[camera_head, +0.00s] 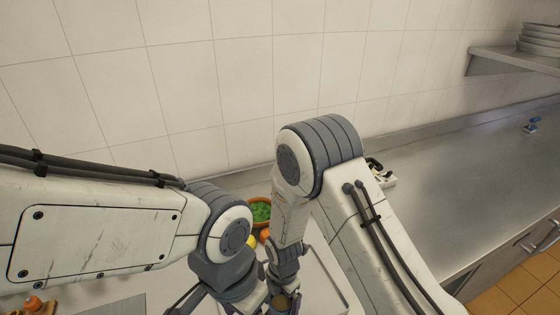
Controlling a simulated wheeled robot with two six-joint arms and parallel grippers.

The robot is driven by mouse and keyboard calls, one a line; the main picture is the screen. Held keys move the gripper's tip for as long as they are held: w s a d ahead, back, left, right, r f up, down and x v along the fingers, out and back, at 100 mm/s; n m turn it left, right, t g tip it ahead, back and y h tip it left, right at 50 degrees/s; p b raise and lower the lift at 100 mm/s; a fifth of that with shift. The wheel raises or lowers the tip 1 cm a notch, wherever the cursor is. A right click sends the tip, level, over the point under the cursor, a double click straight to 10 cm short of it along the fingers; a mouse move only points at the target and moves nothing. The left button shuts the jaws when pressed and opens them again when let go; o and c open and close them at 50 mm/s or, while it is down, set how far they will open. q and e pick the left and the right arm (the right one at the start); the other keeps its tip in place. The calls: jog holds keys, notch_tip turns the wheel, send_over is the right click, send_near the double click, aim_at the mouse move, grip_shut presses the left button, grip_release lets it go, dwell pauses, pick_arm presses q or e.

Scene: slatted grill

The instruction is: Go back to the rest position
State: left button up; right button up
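My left arm reaches in from the left and bends down at the middle. My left gripper (192,298) is at the bottom edge, mostly cut off, and its opening cannot be made out. My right arm comes up from the lower right, bends at a high elbow and points down. My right gripper (284,300) is low in the middle, beside the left wrist, partly cut off by the bottom edge. A small brownish round thing shows at its end; I cannot tell whether it is held. The slatted grill cannot be made out.
Behind the arms are an orange-brown bowl (260,202) of green food, an orange item (264,236) and a yellow item (251,241). A pale tray (336,283) is partly hidden by my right arm. The steel counter (450,180) is largely clear at right. A tiled wall (240,70) stands behind.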

jog(key=shift+r, duration=0.4)
